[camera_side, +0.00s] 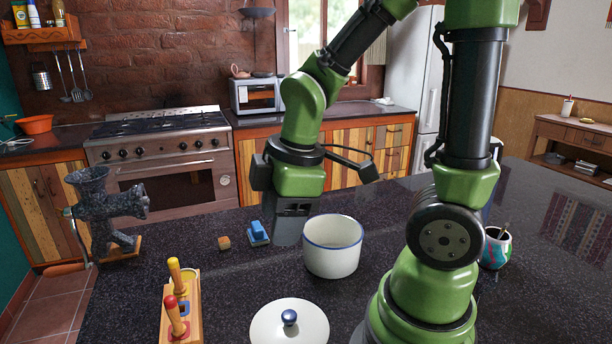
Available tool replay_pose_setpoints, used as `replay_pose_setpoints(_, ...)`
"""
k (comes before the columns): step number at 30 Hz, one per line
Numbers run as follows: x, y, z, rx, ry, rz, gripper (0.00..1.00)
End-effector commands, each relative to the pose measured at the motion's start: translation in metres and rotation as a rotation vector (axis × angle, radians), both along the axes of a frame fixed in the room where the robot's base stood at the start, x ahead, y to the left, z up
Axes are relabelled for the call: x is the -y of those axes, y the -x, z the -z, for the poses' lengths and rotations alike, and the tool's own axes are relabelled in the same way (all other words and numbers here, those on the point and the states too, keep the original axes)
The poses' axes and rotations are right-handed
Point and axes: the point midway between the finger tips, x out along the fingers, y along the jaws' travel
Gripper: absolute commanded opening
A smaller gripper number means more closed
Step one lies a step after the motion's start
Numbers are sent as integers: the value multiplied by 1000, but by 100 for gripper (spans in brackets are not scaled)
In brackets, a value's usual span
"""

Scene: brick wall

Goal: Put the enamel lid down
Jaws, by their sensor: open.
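The white enamel lid (268,329) with its dark blue knob lies flat on the dark speckled counter (225,300) at the front middle, apart from my gripper. A white enamel pot (333,258) with a blue rim stands upright behind the lid, its top uncovered. My gripper (288,232) points down behind the pot and just left of it, low over the counter. It is open and I see nothing held in it. Its fingertips are hard to make out in this view.
A wooden peg block (196,315) with red and yellow pegs stands left of the lid. A blue brush (258,233) and a small tan block (224,242) lie left of my gripper. A dark grinder (98,210) stands far left, a patterned cup (495,248) right.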

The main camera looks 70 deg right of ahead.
Motion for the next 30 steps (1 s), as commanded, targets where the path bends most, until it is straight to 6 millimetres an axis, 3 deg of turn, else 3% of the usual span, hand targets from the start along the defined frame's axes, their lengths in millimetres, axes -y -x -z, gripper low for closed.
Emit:
replay_pose_setpoints(1,-4,4,-21,68,-54,147,53)
replay_pose_setpoints(6,-17,27,-68,198,-296,604,53)
replay_pose_setpoints(12,-26,50,-94,245,-526,910,53)
replay_pose_setpoints(17,-29,56,-99,245,-586,983,53)
replay_pose_setpoints(30,-29,56,-99,244,-585,984,53)
